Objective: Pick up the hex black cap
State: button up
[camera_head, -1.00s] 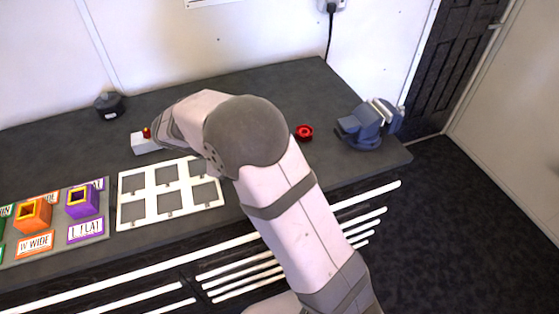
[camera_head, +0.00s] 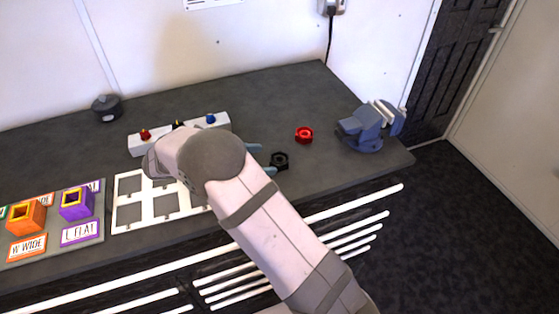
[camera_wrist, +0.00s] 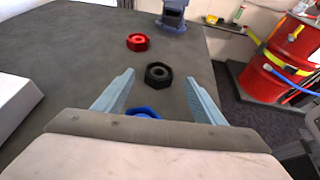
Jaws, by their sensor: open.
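The hex black cap (camera_wrist: 158,75) lies on the dark bench top, just beyond and between the two fingers of my gripper (camera_wrist: 158,95) in the wrist view. In the head view the black cap (camera_head: 280,160) sits right by my gripper's fingertips (camera_head: 262,159), with my arm to its left. My gripper is open and empty, its light blue fingers spread on either side. A blue hex cap (camera_wrist: 143,112) lies nearer the palm between the fingers, partly hidden by my gripper's body.
A red hex cap (camera_head: 304,134) lies behind and right of the black one. A blue-grey vise (camera_head: 362,130) stands at the right bench end. A white block with coloured fittings (camera_head: 222,122) and a white slotted frame (camera_head: 120,215) lie left. A dark round object (camera_head: 107,108) stands back left.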

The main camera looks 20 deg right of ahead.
aim_at(282, 158)
jog(key=p+x, duration=0.2)
jog(key=x, duration=0.1)
jog(key=shift+w+d, duration=0.1)
jog(key=shift+d, duration=0.3)
jog(key=shift+w+d+f, duration=0.1)
jog(key=shift+d+f, duration=0.3)
jog(key=shift+d, duration=0.15)
jog(key=c, duration=1.2)
jog(key=shift+r, duration=0.1)
notch_tip(282, 158, up, 10)
jog(key=shift+f+b, duration=0.1)
jog(key=shift+b, duration=0.9)
